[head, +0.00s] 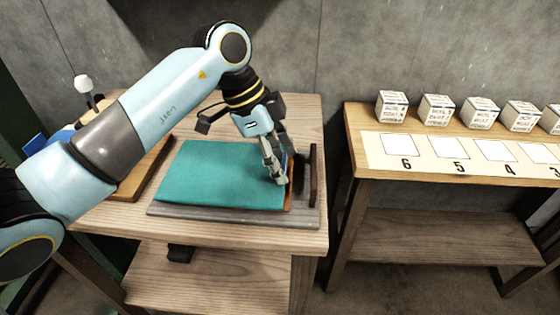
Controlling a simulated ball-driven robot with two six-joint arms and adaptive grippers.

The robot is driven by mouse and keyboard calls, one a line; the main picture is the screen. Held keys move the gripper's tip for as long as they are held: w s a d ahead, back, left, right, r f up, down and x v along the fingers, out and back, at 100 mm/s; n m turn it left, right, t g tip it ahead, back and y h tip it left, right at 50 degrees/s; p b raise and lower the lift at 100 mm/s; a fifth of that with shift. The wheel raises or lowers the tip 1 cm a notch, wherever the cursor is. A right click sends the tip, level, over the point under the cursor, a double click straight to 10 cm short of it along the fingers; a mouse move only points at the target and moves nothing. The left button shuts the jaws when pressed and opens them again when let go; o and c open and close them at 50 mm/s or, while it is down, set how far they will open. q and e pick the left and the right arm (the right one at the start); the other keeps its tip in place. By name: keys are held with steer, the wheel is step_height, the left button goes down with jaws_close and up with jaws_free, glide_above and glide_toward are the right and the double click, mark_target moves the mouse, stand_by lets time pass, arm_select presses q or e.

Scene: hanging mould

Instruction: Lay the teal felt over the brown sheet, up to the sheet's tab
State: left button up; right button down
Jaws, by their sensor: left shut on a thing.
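The teal felt (215,175) lies flat over a grey board on the wooden table. Of the brown sheet (290,196) only a narrow strip shows, along the felt's right edge; the felt hides the rest. I cannot tell the tab apart from this strip. My left gripper (278,178) points down at the felt's right edge, shut on the felt there. Its fingers hide part of that edge and of the brown strip. My right gripper is not in view.
The grey board (230,218) has a dark upright bar (313,175) at its right end, close to my left gripper. A wooden board (145,172) lies left of the felt. A second table (440,180) at the right holds several white boxes (437,109) behind a numbered strip.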

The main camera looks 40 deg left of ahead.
arm_select(q)
steer(key=shift+f, duration=0.45)
steer(key=o, duration=1.2)
steer(key=shift+f, duration=0.1)
steer(key=shift+c, duration=0.2)
steer(key=p+v, duration=0.1)
steer(key=v, duration=1.1)
steer(key=shift+d, duration=0.1)
